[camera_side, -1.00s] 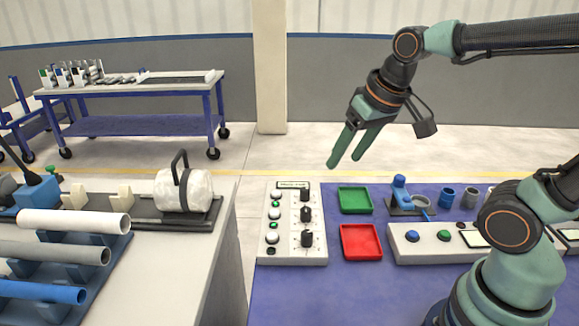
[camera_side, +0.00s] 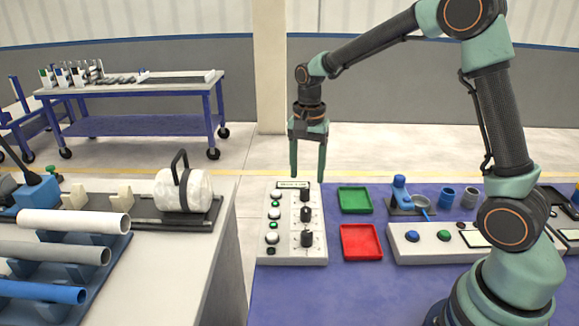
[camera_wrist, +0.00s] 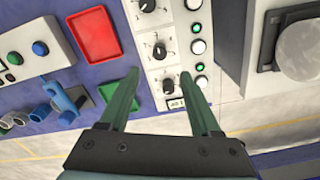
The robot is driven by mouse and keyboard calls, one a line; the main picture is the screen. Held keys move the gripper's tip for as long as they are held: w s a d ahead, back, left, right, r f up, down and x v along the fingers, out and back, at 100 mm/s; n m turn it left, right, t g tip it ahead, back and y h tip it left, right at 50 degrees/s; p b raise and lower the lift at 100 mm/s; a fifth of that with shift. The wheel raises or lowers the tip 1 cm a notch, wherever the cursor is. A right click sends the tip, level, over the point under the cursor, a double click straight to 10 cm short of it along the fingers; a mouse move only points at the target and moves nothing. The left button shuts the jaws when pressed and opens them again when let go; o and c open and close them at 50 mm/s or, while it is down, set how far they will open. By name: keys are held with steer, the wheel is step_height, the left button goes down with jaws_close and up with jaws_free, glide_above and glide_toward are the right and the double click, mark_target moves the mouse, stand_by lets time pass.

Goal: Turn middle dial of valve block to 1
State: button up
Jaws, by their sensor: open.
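The valve block (camera_side: 264,252) is a pale panel at the left of the blue table, with three black dials in a column. The middle dial (camera_side: 306,214) lies between the far dial (camera_side: 305,194) and the near dial (camera_side: 307,239). In the wrist view the middle dial (camera_wrist: 160,50) shows just beyond the fingertips; its exact setting is too small to read. My gripper (camera_side: 307,178) points straight down, open and empty, above the far end of the block. In the wrist view my gripper (camera_wrist: 159,74) has its fingers either side of the dial column, apart from the middle dial.
White buttons and small lamps line the block beside the dials. A green tray (camera_side: 355,200) and a red tray (camera_side: 361,242) lie right of it. A button panel (camera_side: 430,244) is farther right. A grey bench with pipes (camera_side: 75,222) stands left across a gap.

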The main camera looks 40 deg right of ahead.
mark_target(306, 209)
step_height(306, 209, down, 12)
steer(key=shift+r, duration=0.15)
stand_by(0.3)
jaws_close()
